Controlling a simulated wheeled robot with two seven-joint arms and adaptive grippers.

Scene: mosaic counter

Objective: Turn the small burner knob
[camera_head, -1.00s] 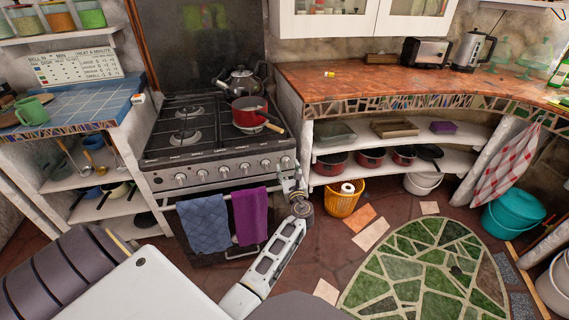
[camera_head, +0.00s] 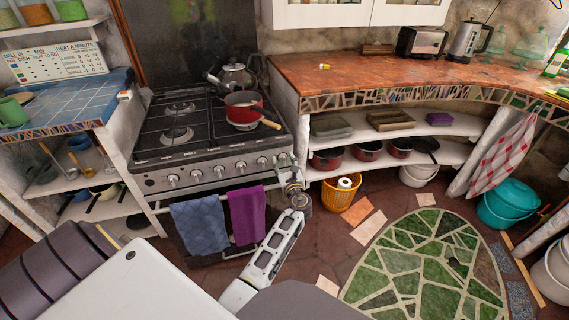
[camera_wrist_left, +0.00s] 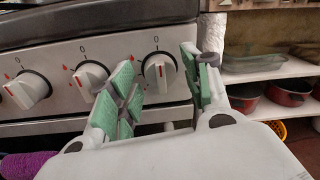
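The stove (camera_head: 205,146) has a row of white knobs along its front panel. In the left wrist view, the rightmost knob (camera_wrist_left: 158,70), with a red line on its face, shows between the fingers of my left gripper (camera_wrist_left: 160,85). The green-padded fingers are apart, and I cannot tell whether either touches it. Two more knobs, a middle one (camera_wrist_left: 90,76) and a left one (camera_wrist_left: 27,89), are to the left. In the head view my left gripper (camera_head: 284,163) is at the panel's right end and hides part of it. Which knob is for the small burner is not readable. My right gripper is not in view.
A red pan (camera_head: 243,106) and a kettle (camera_head: 236,77) stand on the stove top. Blue (camera_head: 200,224) and purple (camera_head: 246,213) towels hang on the oven rail below the knobs. A shelf with red pots (camera_head: 368,151) and a yellow basket (camera_head: 341,196) are close on the right.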

